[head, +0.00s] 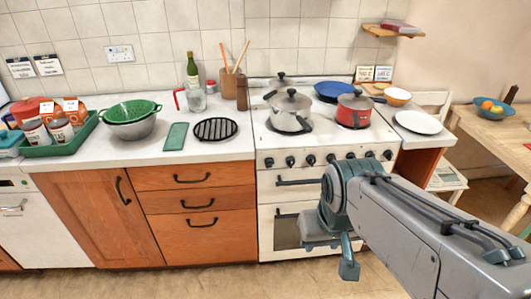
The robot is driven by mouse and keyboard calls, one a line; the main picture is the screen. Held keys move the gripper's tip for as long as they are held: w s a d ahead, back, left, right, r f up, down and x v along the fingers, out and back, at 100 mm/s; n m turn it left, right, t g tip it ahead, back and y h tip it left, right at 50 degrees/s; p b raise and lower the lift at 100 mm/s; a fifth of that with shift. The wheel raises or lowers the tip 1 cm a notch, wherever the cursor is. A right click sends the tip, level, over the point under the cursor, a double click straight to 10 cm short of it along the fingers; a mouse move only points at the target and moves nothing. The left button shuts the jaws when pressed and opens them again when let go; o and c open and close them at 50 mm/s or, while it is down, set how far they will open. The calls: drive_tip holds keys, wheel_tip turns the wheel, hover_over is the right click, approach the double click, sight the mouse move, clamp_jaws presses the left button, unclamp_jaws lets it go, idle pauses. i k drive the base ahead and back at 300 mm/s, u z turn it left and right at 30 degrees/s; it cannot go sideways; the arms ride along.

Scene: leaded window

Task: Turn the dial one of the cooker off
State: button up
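The white cooker (266,193) stands in the middle right, against the tiled wall. A row of several black dials (290,161) runs along its front panel, below the hob. I cannot tell which one is dial one, nor read the dials' settings. My grey arm reaches in from the lower right. My gripper (340,256) hangs in front of the oven door, below the dials and apart from them as far as I can see. Its fingers are partly hidden by the wrist, so I cannot tell whether it is open or shut. I see nothing held in it.
A steel pot (289,112), a red pot (354,113) and a blue pan (334,90) stand on the hob. Left is a worktop over wooden drawers (194,177). A wooden table (484,127) stands at right. Floor is free in front of the drawers.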

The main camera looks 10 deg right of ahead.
sight(269, 162)
drive_tip(key=u, duration=0.35)
drive_tip(key=k, duration=0.45)
drive_tip(key=u, duration=1.5)
drive_tip(key=i, duration=0.7)
drive_tip(key=z, duration=0.7)
drive_tip(key=i, duration=0.6)
drive_tip(key=z, duration=0.7)
